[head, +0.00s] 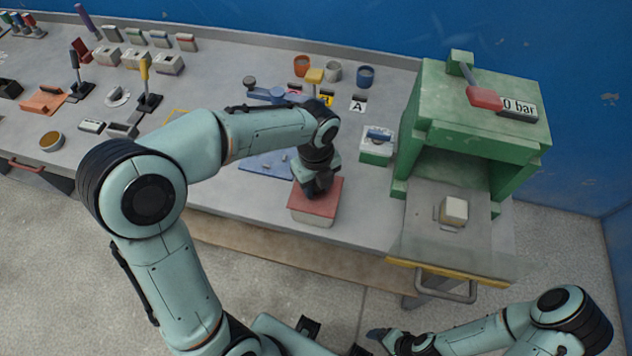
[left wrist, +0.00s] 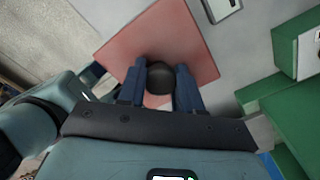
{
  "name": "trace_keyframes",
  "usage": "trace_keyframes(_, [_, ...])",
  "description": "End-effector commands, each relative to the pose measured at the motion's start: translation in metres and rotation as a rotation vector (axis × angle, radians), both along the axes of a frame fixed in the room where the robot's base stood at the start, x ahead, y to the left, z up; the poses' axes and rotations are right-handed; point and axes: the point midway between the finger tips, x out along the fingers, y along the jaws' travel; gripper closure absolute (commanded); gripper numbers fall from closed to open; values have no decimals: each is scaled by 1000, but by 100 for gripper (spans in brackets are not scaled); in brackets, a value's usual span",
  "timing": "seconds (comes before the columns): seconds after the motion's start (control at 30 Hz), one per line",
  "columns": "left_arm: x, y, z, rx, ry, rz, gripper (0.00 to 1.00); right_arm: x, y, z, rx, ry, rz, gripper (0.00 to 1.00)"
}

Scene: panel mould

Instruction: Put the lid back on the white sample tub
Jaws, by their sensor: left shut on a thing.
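The white sample tub (head: 312,219) stands near the front edge of the bench, left of the green press. The square red lid (head: 333,190) lies over its top, roughly lined up with the rim; I cannot tell whether a small gap is left. My left gripper (head: 317,190) points down over the lid. In the left wrist view its two fingers (left wrist: 160,76) are shut on the dark round knob of the lid (left wrist: 118,55). The tub is hidden under the lid there. My right gripper (head: 378,334) is low in front of the bench, away from the tub, its jaw opening unclear.
The green press (head: 475,110) stands right of the tub, with a small pale block (head: 453,211) on its grey plate. A white and green box (head: 377,145) stands between them. A blue mat (head: 262,165) lies behind left. Several cups and levers stand farther back.

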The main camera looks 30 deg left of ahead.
Motion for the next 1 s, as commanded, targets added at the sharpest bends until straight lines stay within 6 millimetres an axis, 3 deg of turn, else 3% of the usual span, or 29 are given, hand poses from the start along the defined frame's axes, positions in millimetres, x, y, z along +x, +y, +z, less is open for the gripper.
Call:
trace_keyframes(0.97, [0,0,-1,0,0,0,95,1,0,1,0,-1,0,17])
trace_keyframes(1.0, [0,0,-1,0,0,0,56,1,0,1,0,-1,0,17])
